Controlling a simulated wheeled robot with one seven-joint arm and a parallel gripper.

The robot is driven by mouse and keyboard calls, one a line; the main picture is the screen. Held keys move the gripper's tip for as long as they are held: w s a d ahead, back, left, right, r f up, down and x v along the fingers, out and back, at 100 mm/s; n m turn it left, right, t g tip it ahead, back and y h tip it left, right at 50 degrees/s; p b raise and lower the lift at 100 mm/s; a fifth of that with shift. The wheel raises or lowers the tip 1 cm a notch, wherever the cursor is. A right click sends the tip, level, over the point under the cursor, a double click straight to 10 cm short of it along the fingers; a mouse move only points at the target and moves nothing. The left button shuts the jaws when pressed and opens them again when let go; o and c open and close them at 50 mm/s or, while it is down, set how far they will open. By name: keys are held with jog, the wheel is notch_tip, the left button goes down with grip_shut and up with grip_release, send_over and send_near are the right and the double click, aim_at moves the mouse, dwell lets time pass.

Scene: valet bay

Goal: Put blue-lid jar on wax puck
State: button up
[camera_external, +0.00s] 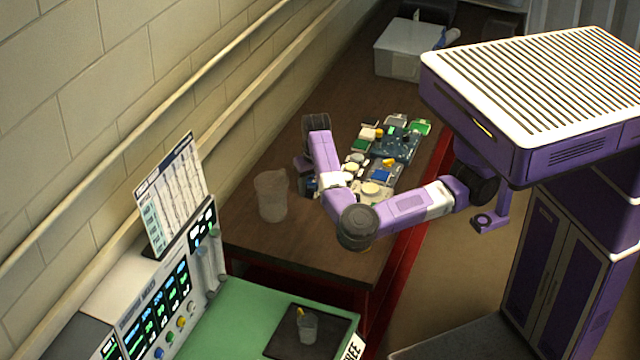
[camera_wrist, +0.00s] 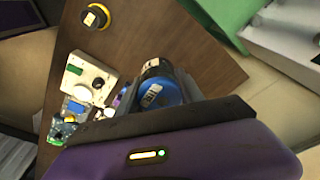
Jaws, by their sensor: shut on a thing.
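The blue-lid jar (camera_wrist: 165,92) is in my gripper (camera_wrist: 172,97), which is shut on it over the brown table. Its blue lid faces the wrist camera, and a dark band with a white label shows on its side. In the external view, my gripper (camera_external: 308,186) is mostly hidden by my arm, with a little of the blue showing. A pale round disc (camera_external: 371,188) sits on a light block among the small parts; it may be the wax puck, but I cannot tell for sure. A similar pale block with a round top (camera_wrist: 90,80) shows left of the jar in the wrist view.
A tall clear beaker (camera_external: 271,197) stands left of my gripper, close to it. Circuit boards (camera_external: 395,145) and small parts lie to the right. A white bin (camera_external: 403,50) is at the far end.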

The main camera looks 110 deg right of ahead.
jog(key=s+a+r+m+b, duration=0.1)
jog(key=s+a+r+m, duration=0.15)
jog(key=s, duration=0.25)
jog(key=s+a+r+m+g+b, duration=0.1)
jog(key=s+a+m, duration=0.2)
jog(key=s+m, duration=0.15)
jog(key=s+a+r+m+b, duration=0.1)
jog(key=s+a+r+m, duration=0.15)
jog(key=s, duration=0.25)
jog(key=shift+m, duration=0.25)
jog(key=f+b, duration=0.1)
jog(key=f, duration=0.9)
jog(key=f+b, duration=0.1)
jog(key=f, duration=0.9)
jog(key=shift+s+a+b, duration=0.1)
jog(key=shift+a+b, duration=0.1)
jog(key=shift+b, duration=0.15)
jog(key=shift+f, duration=0.15)
jog(key=shift+f, duration=0.1)
jog(key=o, duration=1.3)
jog(key=shift+o, duration=0.2)
